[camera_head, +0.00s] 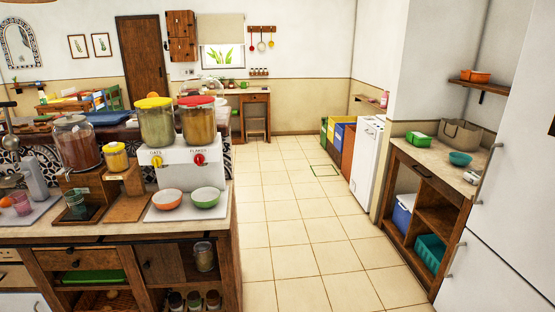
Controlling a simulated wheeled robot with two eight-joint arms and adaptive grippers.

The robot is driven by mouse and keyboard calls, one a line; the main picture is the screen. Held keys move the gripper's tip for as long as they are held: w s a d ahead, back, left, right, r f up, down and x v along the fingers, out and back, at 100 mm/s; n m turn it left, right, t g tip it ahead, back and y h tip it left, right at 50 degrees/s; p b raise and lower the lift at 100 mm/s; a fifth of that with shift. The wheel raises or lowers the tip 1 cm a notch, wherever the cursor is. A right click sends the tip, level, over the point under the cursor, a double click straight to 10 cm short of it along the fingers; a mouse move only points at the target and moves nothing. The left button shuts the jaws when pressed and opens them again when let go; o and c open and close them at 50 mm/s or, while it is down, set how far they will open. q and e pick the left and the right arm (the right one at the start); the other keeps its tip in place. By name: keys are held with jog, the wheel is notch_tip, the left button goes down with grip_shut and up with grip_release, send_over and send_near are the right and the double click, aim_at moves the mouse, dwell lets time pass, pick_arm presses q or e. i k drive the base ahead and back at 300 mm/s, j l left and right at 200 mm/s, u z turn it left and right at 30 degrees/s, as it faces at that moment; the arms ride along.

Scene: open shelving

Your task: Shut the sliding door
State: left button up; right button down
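The likeliest sliding door is a brown wooden panel (163,264) with a small dark handle, in the front of the island counter (110,231) at the lower left. It covers only part of its bay. A brown door (141,51) in the back wall appears shut. Neither of my grippers is in view.
Dispensers (185,160) and two bowls (205,197) stand on the island. The tiled aisle (294,217) is clear. A wooden shelf unit (437,206) and white fridge (505,215) line the right side. Colored bins (341,138) stand farther back.

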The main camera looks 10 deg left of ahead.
aim_at(161, 264)
jog(key=i+j, duration=0.15)
jog(key=j, duration=0.25)
jog(key=i+j, duration=0.1)
jog(key=j, duration=0.35)
jog(key=i+j, duration=0.15)
jog(key=j, duration=0.25)
jog(key=i+j, duration=0.15)
jog(key=j, duration=0.3)
